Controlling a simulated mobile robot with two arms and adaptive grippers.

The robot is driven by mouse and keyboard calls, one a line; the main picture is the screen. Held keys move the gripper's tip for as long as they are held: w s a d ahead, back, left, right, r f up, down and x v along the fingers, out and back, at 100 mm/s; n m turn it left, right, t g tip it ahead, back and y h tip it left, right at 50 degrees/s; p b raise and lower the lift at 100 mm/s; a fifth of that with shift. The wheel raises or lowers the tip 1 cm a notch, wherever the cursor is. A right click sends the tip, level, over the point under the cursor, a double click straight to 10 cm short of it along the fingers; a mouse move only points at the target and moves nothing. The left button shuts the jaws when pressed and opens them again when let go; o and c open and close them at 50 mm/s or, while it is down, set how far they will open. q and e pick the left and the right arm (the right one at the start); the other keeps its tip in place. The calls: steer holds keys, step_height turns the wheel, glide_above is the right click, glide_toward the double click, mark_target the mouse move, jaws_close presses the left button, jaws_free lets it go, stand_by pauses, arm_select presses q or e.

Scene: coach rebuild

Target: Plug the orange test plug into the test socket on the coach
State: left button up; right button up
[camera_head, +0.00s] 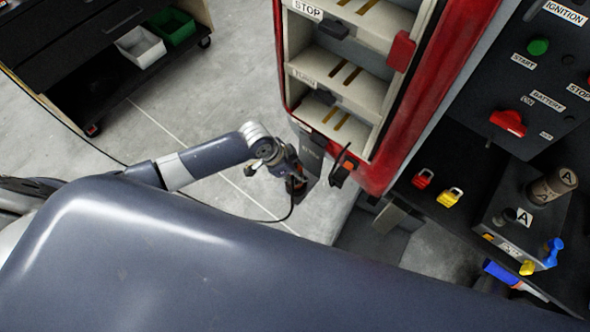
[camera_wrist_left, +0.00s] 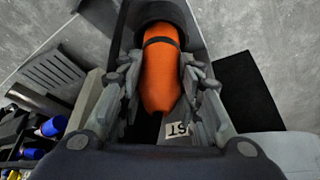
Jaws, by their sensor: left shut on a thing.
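My left gripper (camera_head: 288,176) is beside the lower left corner of the red-framed coach (camera_head: 408,110). In the left wrist view the left gripper (camera_wrist_left: 160,90) is shut on the orange test plug (camera_wrist_left: 160,78), an orange cylinder with a black band. The plug's far end meets a dark rounded part at the top of that view; I cannot tell whether it sits in a socket. A dark grey box (camera_head: 311,152) with faint lettering, possibly the test socket's housing, is right of the gripper. A white label ending in "ST" (camera_wrist_left: 177,129) shows beyond the fingers. My right gripper is out of view.
A black piece with orange (camera_head: 341,172) hangs right of the grey box. A dark bench with padlocks (camera_head: 450,197) and a switch panel (camera_head: 535,75) stands right.

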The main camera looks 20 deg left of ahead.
arm_select(q)
steer(key=shift+f+b, duration=0.3)
steer(key=shift+f, duration=0.15)
stand_by(0.5)
steer(key=shift+r+p, duration=0.15)
steer(key=shift+p, duration=0.2)
steer(key=shift+p, duration=0.45)
stand_by(1.0)
steer(key=shift+f+b, duration=0.5)
steer(key=shift+f, duration=0.2)
steer(key=o, duration=0.9)
